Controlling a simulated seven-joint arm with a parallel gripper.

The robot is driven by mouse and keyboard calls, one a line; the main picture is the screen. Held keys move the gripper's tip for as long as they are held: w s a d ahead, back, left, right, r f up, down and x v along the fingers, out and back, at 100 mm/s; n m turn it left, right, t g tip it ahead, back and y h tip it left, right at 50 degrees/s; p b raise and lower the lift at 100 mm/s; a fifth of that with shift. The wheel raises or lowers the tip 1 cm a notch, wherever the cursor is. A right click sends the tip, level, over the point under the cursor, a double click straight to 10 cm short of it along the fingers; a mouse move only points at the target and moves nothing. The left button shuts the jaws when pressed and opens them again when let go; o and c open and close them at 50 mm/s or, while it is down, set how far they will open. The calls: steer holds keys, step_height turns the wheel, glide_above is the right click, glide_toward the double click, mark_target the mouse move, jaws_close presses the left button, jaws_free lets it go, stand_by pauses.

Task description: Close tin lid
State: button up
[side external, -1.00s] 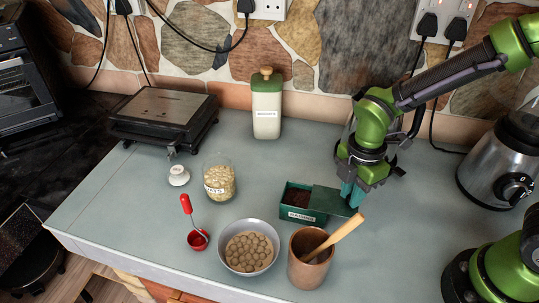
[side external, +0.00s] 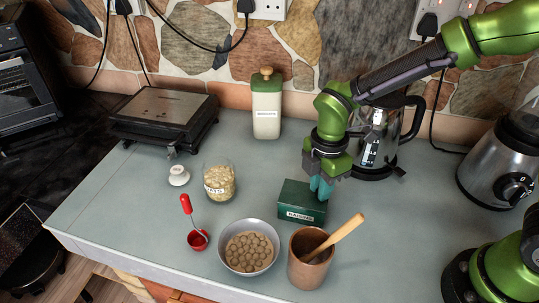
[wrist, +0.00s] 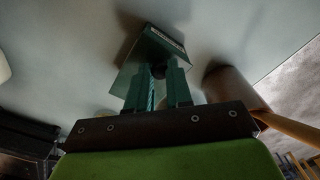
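The green tin (side external: 301,216) with a white label, which looks like "RAISINS", stands on the counter. Its flat dark green lid (side external: 297,194) lies over the top, and the dark contents are hidden. My gripper (side external: 321,190) points down at the tin's right end, with its teal fingertips at or against the lid's right edge. In the wrist view, the tin (wrist: 155,47) is just beyond my fingertips (wrist: 159,73). A small dark patch shows between them; I cannot tell whether they grip anything.
A brown cup (side external: 302,267) with a wooden spoon stands in front of the tin. A metal bowl of round brown pieces (side external: 248,249) is at the front left. The counter right of the tin is clear.

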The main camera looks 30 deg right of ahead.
steer(key=o, duration=0.4)
step_height(320, 180, up, 17)
stand_by(0.5)
steer(key=s+d+m+t, duration=0.2)
steer(key=s+d+m, duration=0.1)
steer(key=m, duration=0.4)
steer(key=s+d+m+t+y, duration=0.1)
steer(key=s+d+m+t, duration=0.1)
steer(key=s+d+m, duration=0.2)
steer(key=s+d+m+t+y, duration=0.1)
steer(key=s+d+m+t, duration=0.2)
steer(key=d+m, duration=0.3)
steer(key=shift+s+d+m, duration=0.1)
steer(key=shift+s+m, duration=0.05)
steer(key=shift+m, duration=1)
steer(key=shift+s+m, duration=0.15)
steer(key=shift+m, duration=1)
